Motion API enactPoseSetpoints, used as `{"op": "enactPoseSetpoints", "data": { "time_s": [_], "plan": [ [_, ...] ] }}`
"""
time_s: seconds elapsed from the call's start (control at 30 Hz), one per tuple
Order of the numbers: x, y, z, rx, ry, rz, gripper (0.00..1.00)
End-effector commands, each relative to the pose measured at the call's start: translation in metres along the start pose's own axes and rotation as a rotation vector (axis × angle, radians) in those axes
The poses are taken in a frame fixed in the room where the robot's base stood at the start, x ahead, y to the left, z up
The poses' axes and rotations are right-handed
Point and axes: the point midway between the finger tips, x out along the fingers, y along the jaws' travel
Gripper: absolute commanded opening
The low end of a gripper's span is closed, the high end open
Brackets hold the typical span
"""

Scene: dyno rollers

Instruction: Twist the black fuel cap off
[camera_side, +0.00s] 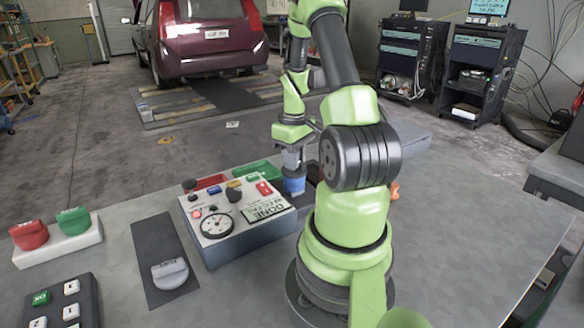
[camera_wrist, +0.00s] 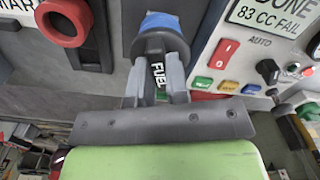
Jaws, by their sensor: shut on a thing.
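In the wrist view, the black fuel cap (camera_wrist: 160,43) has a rounded body and a grip bar with white FUEL lettering. My gripper (camera_wrist: 156,72) is shut on it, with one grey finger on each side of the bar. A blue part (camera_wrist: 160,21) shows directly beyond the cap. In the side view, my gripper (camera_side: 293,163) points down at the right end of the control box, just above a blue piece (camera_side: 294,185). The cap is not clearly visible there, and I cannot tell whether it is seated or loose.
The control box (camera_side: 235,238) with a gauge, buttons and a display stands close on the left. A grey knob (camera_side: 170,272) lies on a dark mat (camera_side: 158,241). Red (camera_side: 29,235) and green (camera_side: 74,221) knobs sit on a white block. The table's right side is mostly clear.

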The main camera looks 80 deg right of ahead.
Motion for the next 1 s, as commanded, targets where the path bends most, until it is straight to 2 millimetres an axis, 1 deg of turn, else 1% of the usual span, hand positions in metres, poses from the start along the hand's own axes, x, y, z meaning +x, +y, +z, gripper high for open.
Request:
{"op": "enactPoseSetpoints", "data": {
  "time_s": [0.07,0.27,1.0],
  "plan": [
    [0.001,0.000,0.000,-0.133,-0.001,0.000,0.00],
    [-0.001,0.000,0.000,-0.115,-0.001,0.000,0.00],
    [-0.026,0.000,0.000,-0.112,0.000,0.001,0.00]
  ]
}}
